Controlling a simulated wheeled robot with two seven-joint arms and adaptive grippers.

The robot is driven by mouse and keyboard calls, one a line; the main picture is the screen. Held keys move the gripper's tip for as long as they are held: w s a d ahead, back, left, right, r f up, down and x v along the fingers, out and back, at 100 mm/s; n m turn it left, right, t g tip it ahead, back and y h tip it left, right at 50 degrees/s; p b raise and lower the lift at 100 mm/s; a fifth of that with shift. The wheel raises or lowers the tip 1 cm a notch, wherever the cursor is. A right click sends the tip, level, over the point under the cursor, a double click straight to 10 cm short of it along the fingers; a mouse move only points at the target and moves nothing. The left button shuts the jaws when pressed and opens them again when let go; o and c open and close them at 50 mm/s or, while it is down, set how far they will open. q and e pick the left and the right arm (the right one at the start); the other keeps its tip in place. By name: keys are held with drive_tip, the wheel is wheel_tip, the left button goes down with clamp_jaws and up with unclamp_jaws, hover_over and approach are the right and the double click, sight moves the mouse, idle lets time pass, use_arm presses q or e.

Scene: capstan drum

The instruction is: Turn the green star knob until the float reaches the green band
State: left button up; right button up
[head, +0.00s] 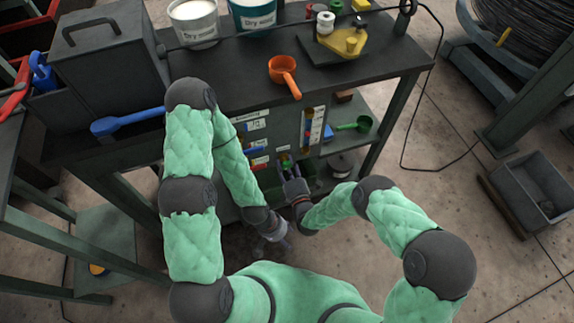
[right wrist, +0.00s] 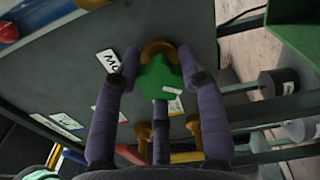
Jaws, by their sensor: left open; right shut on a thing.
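The green star knob (right wrist: 161,82) sits on the grey panel in front of a brass-coloured round part, and it fills the space between my right gripper's fingers. In the head view the knob (head: 286,161) is a small green patch low on the panel. My right gripper (head: 291,174) is shut on it, with fingers on both sides; it also shows in the right wrist view (right wrist: 160,68). My left gripper (head: 272,246) hangs lower, open and empty, apart from the panel. A narrow white gauge strip (head: 313,126) stands on the panel; its float and green band are too small to tell.
A green scoop (head: 353,124) lies on the side shelf. Brass-coloured pegs (right wrist: 194,127) stand near the knob.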

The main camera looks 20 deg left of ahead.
drive_tip(key=shift+s+a+r+n, duration=0.1)
drive_tip(key=shift+a+n, duration=0.15)
drive_tip(key=shift+n, duration=0.45)
drive_tip(key=shift+s, duration=0.1)
drive_tip(key=o, duration=1.1)
drive_tip(key=shift+a+f, duration=0.1)
drive_tip(key=shift+f, duration=0.1)
drive_tip(key=shift+o, duration=0.2)
drive_tip(key=shift+d, duration=0.2)
drive_tip(key=shift+s+d, duration=0.1)
drive_tip(key=v, duration=1.1)
drive_tip(key=shift+s, duration=0.2)
drive_tip(key=shift+d, duration=0.15)
